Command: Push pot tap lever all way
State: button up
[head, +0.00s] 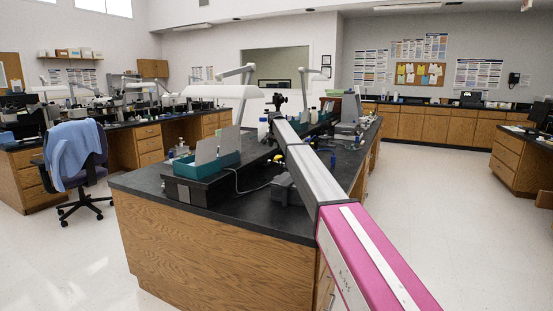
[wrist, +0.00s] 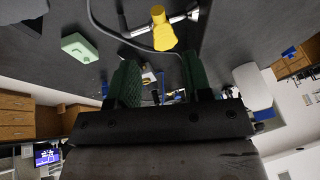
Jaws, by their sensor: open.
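A yellow tap body (wrist: 163,32) with a silver cross-piece, likely the lever, shows at the top of the wrist view, just beyond my fingertips. I cannot tell how far the lever is turned. My gripper (wrist: 158,70) has two green-padded fingers, set apart with nothing held between them. The tap appears slightly apart from the fingers. In the head view, a small yellow item (head: 283,181) on the bench top, left of my arm, may be the same tap. My gripper is not clear there, as my arm reaches away over the bench.
The island bench (head: 250,212) has a dark top with a teal tray (head: 206,165) on it. A grey hose (wrist: 120,22) runs beside the tap, and a pale green block (wrist: 80,48) lies nearby. A chair (head: 75,165) stands left; the floor on the right is clear.

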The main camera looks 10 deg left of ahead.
aim_at(276, 159)
jog(key=x, duration=0.9)
jog(key=shift+f, duration=0.2)
grip_shut()
